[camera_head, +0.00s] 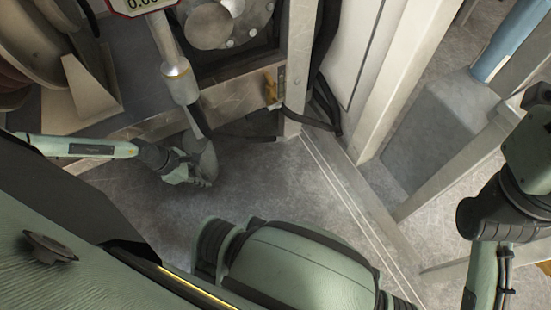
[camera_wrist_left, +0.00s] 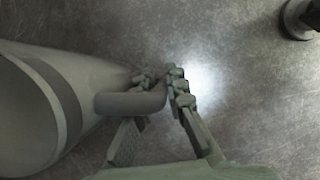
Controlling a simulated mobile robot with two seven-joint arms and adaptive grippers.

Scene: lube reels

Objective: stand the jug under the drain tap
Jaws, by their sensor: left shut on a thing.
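The grey jug (camera_head: 207,158) is in the head view, low over the grey floor in front of the bench; the bench front and a hanging nozzle are close by it. In the left wrist view the jug (camera_wrist_left: 30,110) fills the left side, with a darker band round its body. My left gripper (camera_head: 190,177) is shut on its handle (camera_wrist_left: 135,103), fingers on both sides. I cannot tell whether the jug's base touches the floor. A brass tap (camera_head: 270,88), which looks like the drain tap, is on the bench front, up and right of the jug. My right gripper is out of view.
A metal nozzle (camera_head: 180,82) hangs below a digital display (camera_head: 142,4). A reel (camera_head: 30,45) is at upper left. A pale post (camera_head: 296,70) and dark hoses (camera_head: 322,100) stand right of the tap. The floor (camera_head: 270,185) right of the jug is clear.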

